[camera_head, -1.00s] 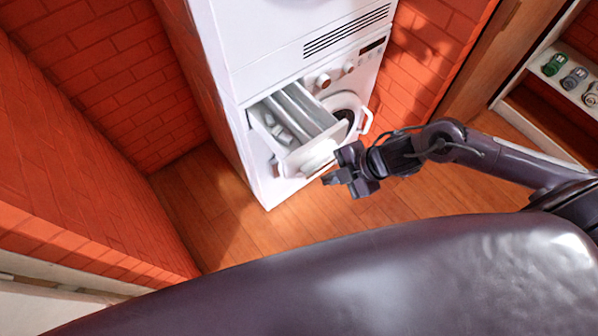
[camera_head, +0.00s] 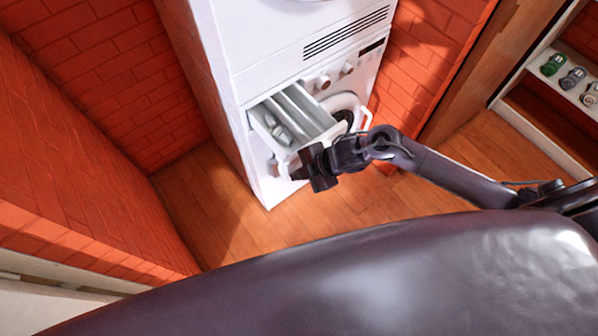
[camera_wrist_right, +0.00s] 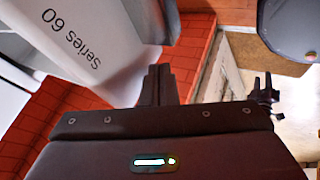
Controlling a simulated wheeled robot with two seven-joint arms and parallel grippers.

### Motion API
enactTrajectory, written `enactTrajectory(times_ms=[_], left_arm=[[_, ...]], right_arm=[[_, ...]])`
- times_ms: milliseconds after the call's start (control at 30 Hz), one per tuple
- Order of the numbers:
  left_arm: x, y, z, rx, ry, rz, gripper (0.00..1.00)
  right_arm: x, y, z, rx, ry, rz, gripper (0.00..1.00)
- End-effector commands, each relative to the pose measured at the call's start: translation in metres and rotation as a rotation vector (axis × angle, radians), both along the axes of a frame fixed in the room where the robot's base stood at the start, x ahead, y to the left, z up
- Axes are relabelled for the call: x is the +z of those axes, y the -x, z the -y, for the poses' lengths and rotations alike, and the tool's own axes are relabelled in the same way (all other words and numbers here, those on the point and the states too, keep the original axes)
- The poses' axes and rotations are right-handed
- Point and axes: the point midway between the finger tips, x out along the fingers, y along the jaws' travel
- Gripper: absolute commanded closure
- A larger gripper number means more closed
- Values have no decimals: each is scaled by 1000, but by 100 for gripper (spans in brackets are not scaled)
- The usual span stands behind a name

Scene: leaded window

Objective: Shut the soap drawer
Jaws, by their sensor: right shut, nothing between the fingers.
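The soap drawer (camera_head: 311,105) is pulled out of the front of the white washing machine (camera_head: 262,187), showing its inner compartments. Its white front, lettered "Series 60" (camera_wrist_right: 84,40), fills the upper left of the right wrist view. My right gripper (camera_head: 297,174) is shut and empty at the drawer's front, and partly hides it in the head view. In the right wrist view, the closed fingers (camera_wrist_right: 158,84) are just beside the lettered front. I cannot tell whether they touch it.
The round door (camera_head: 349,108) of the machine is right of the drawer, partly behind my arm. Red brick walls (camera_head: 110,70) flank the machine. A shelf (camera_head: 530,112) with several small jars stands at the right. The wooden floor (camera_head: 225,215) before the machine is clear.

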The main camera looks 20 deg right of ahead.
Motion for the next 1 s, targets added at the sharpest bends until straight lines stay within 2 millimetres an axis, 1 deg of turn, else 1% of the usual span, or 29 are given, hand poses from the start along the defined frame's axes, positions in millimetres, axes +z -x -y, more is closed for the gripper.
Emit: enactTrajectory(times_ms=[233,367,467,800,1000], left_arm=[[-1,0,0,0,0,0,64],[-6,0,0,0,0,0,64],[-11,0,0,0,0,0,64],[-40,0,0,0,0,0,64],[-57,0,0,0,0,0,64]], right_arm=[[0,-2,-1,0,0,1,100],[-1,-13,-4,-1,-1,3,100],[-1,-29,-10,-1,-3,4,100],[-3,-99,-36,-2,-3,5,100],[-2,-132,-48,-1,-2,2,100]])
